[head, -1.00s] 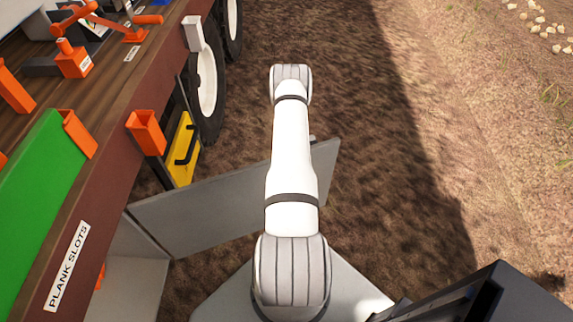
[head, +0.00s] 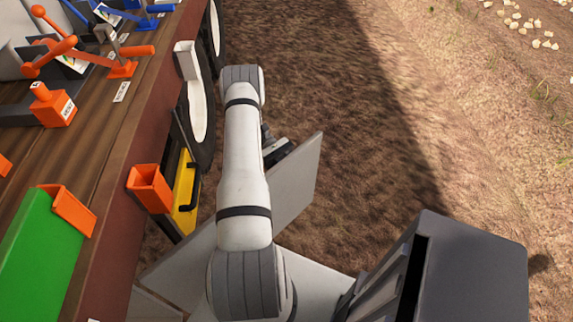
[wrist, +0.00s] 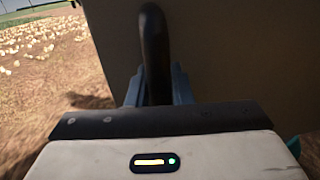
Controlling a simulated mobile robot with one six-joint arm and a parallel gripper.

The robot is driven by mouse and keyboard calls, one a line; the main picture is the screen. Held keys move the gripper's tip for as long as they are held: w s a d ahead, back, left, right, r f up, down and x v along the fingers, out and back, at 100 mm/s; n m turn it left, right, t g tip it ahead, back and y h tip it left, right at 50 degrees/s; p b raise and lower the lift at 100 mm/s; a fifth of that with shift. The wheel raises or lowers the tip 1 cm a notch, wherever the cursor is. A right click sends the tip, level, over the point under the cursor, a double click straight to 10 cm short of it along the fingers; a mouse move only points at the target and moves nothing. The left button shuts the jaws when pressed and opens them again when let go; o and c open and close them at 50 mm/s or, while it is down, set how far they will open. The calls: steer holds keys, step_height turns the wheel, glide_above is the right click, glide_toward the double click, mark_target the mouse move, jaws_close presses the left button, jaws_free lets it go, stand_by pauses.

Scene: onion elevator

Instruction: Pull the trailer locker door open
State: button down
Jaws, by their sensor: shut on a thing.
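The trailer locker door (head: 296,190) is a flat grey panel standing out from the trailer's side, swung open at an angle. In the head view its middle is partly hidden behind my arm. In the wrist view the door (wrist: 240,60) fills the right side, with a dark curved handle (wrist: 155,45) on it. My gripper (wrist: 155,88) is shut on this handle, its bluish fingers on either side. In the head view my gripper (head: 277,149) shows only partly, beside the door's outer end. The locker's inside is mostly hidden at the lower left.
The trailer deck (head: 120,120) runs along the left, with orange holders and a green panel (head: 40,250). A yellow panel with a black handle (head: 186,185) and wheels (head: 200,90) lie beyond the door. Bare soil (head: 330,100) to the right is clear.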

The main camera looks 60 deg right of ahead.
steer(key=shift+w+d+r, duration=0.1)
steer(key=shift+w, duration=0.05)
steer(key=c, duration=1.3)
jaws_free()
steer(key=shift+c, duration=0.2)
step_height(320, 180, up, 10)
steer(key=shift+f, duration=0.1)
